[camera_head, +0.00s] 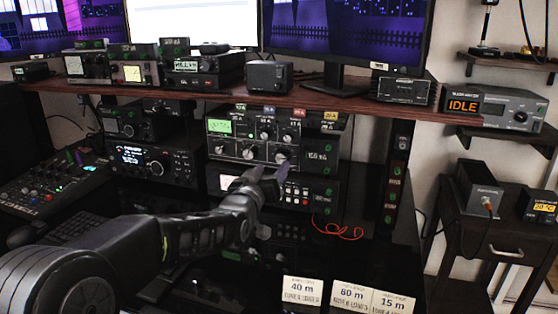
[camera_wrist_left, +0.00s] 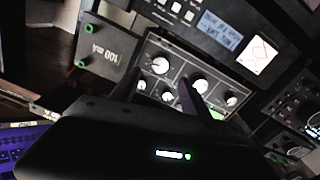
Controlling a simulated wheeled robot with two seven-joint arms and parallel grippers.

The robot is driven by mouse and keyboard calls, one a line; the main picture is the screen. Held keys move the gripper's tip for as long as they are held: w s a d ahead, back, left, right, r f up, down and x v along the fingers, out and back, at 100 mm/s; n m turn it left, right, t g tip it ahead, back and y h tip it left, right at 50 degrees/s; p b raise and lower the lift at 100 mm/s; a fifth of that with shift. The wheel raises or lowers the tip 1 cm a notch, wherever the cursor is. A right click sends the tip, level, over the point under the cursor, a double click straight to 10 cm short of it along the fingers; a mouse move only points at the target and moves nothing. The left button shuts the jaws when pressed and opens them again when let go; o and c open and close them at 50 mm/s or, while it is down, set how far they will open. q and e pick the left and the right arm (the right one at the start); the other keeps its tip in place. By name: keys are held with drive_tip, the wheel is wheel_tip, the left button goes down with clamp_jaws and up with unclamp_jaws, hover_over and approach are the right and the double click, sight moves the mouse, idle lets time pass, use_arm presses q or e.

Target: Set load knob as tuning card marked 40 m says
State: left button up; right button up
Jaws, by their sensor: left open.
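The tuner (camera_head: 233,151) is the grey panel under the shelf, with a green display, small upper knobs and a lower row of large knobs. Its labels are too small to read, so I cannot tell which knob is load. My left gripper (camera_head: 270,172) is open just before and below the lower right large knob (camera_head: 281,156). In the left wrist view the panel appears upside down, and the fingers (camera_wrist_left: 161,82) lie to either side of that knob (camera_wrist_left: 158,65), apparently without gripping it. The card marked 40 m (camera_head: 302,288) stands at the front; its small print is unreadable. My right gripper is out of view.
Cards marked 60 m (camera_head: 350,295) and 15 m (camera_head: 392,302) stand right of the 40 m card. A meter box (camera_head: 319,154) adjoins the tuner's right side. Another radio unit sits below, with a red cable (camera_head: 337,230) beside it. The shelf edge (camera_head: 300,101) overhangs the tuner.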

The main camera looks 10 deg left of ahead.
sight(280, 158)
use_arm(q)
drive_tip(key=w, duration=0.6)
drive_tip(key=shift+w+d, duration=0.2)
drive_tip(key=shift+w, duration=0.1)
drive_tip(key=shift+c, duration=0.4)
clamp_jaws()
